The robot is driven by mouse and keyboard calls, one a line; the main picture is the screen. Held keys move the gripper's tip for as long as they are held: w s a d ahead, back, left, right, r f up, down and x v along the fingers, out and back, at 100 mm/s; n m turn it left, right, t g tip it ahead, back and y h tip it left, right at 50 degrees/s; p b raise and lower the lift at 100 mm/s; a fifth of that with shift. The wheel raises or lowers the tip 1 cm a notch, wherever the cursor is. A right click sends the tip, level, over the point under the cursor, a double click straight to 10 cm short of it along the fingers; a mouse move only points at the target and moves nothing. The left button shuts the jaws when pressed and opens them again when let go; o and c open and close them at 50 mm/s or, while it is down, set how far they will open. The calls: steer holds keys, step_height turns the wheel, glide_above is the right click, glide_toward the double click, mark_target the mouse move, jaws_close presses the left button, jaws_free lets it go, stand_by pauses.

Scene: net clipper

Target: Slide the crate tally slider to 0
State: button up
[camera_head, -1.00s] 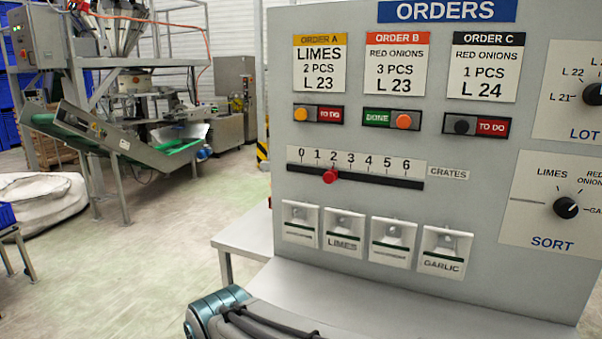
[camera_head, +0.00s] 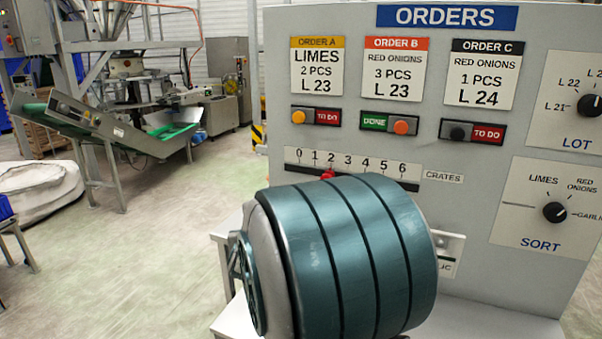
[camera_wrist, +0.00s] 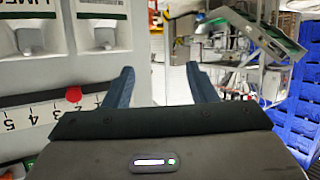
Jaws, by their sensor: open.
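The crate tally slider is a dark horizontal track (camera_head: 376,181) under a white scale (camera_head: 345,165) running 0 to 6 on the grey ORDERS panel. Its red knob (camera_head: 327,175) sits at about the 2 mark, partly behind my arm in the head view. In the wrist view, the red knob (camera_wrist: 73,93) and the scale (camera_wrist: 45,114) show turned over at left. My gripper (camera_wrist: 161,76) is open, its two blue fingers apart with nothing between them. The knob lies left of the fingers in that view, outside them. The head view does not show my fingers.
Above the slider are order cards (camera_head: 317,67) and a row of status buttons (camera_head: 400,125). Below it, sample holders (camera_wrist: 100,30) stick out from the panel. LOT (camera_head: 590,105) and SORT (camera_head: 554,212) dials are at right. Open floor lies left of the panel.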

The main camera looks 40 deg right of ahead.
steer(key=s+d+r+m+g+h+p, duration=0.1)
steer(key=s+d+r+m+g+h, duration=0.1)
steer(key=d+r+h, duration=0.3)
steer(key=s+d+r+m+g+h+p, duration=0.1)
steer(key=s+d+m+h, duration=0.15)
steer(key=d, duration=0.55)
steer(key=shift+n+h, duration=0.45)
steer(key=p+x, duration=0.1)
steer(key=x, duration=0.3)
steer(key=p+x, duration=0.1)
steer(key=x, duration=0.4)
steer(key=p+x, duration=0.2)
steer(key=x, duration=0.2)
steer(key=shift+w+d+f, duration=0.1)
steer(key=shift+w+f, duration=0.15)
steer(key=shift+f, duration=0.05)
